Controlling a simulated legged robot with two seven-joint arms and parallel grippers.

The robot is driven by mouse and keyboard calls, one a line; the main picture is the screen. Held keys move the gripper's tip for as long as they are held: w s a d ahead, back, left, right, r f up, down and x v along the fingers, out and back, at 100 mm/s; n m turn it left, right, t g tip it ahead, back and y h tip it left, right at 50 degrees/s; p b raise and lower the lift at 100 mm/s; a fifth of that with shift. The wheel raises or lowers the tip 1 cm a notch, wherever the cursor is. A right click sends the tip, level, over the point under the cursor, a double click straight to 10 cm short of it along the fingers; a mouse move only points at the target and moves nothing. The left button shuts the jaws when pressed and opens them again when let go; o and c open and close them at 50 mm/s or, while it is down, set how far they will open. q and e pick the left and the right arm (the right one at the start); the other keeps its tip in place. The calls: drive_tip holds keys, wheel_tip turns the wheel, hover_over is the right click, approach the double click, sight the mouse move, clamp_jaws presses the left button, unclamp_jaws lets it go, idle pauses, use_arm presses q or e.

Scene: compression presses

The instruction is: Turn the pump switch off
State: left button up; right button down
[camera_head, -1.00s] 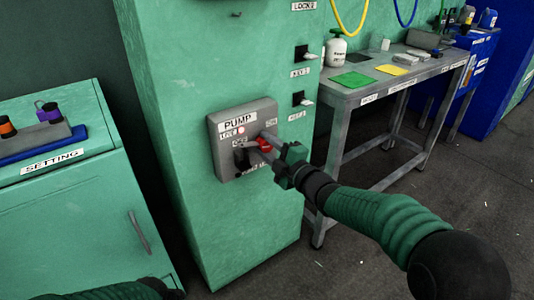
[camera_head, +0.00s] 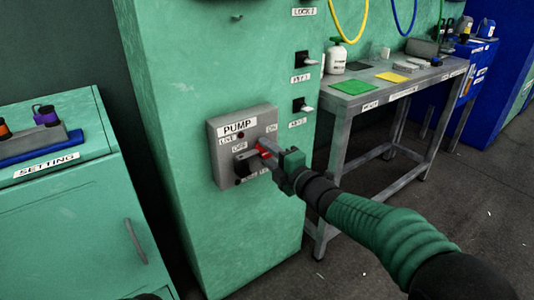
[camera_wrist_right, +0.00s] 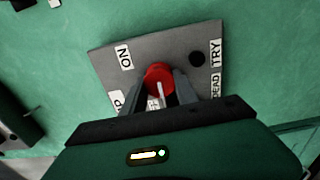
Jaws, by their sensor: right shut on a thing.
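The pump switch is a grey box (camera_head: 228,170) labelled PUMP on the front of the green cabinet. Its red knob (camera_wrist_right: 158,72) sits between the two fingers of my right gripper (camera_head: 268,154) and shows a white line in the right wrist view. The gripper is shut on the knob, with its fingers on either side. In the head view the fingers cover much of the knob and some lettering. The small lamp (camera_head: 241,135) by the LIVE label looks dark. My left gripper is not in view.
A metal table (camera_head: 400,88) with a white bottle (camera_head: 336,58) and green and yellow sheets stands at the right. A lower green SETTING cabinet (camera_head: 60,220) stands at the left.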

drive_tip(key=c, duration=1.1)
unclamp_jaws()
drive_tip(key=shift+s+a+f, duration=0.1)
drive_tip(key=shift+a+f, duration=0.05)
drive_tip(key=shift+f, duration=0.15)
drive_tip(key=shift+o, duration=0.8)
drive_tip(key=shift+r, duration=0.15)
drive_tip(key=shift+s+d+r, duration=0.1)
drive_tip(key=shift+s+d, duration=0.1)
drive_tip(key=shift+d, duration=0.1)
drive_tip(key=p+v, duration=0.5)
drive_tip(key=v, duration=1.1)
drive_tip(key=shift+s, duration=0.1)
